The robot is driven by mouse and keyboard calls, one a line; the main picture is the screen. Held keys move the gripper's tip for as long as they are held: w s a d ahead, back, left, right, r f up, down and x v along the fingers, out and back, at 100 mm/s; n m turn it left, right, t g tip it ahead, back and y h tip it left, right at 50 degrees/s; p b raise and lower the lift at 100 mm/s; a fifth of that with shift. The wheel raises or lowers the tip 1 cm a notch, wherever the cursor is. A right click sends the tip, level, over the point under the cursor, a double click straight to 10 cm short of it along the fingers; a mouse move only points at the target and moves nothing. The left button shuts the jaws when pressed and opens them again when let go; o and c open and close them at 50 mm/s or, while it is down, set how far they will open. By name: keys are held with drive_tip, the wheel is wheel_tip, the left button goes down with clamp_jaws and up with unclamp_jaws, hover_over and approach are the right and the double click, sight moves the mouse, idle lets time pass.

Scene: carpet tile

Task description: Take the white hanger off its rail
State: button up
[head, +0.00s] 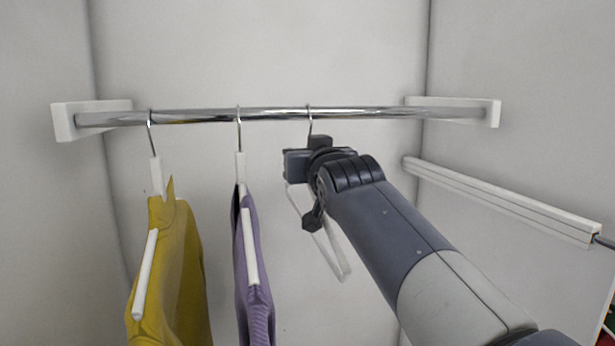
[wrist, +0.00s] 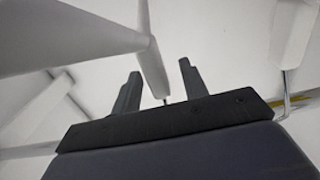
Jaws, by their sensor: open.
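An empty white hanger (head: 334,250) hangs by its metal hook (head: 309,120) from the chrome rail (head: 270,113), to the right of two clothed hangers. My gripper (head: 296,166) is at the top of this hanger, just below the rail, and hides its neck in the head view. In the wrist view, the white neck of the hanger (wrist: 151,62) shows between the two fingers of my gripper (wrist: 160,72). The fingers are apart, with a gap visible on the right side of the neck. Contact with the left finger cannot be told.
A hanger with a yellow garment (head: 172,265) and one with a purple garment (head: 258,270) hang to the left; both hangers are also white. White brackets (head: 65,122) hold the rail ends. A white ledge (head: 500,198) runs along the right wall.

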drive_tip(key=shift+c, duration=0.2)
clamp_jaws()
drive_tip(key=shift+r, duration=0.15)
idle(0.3)
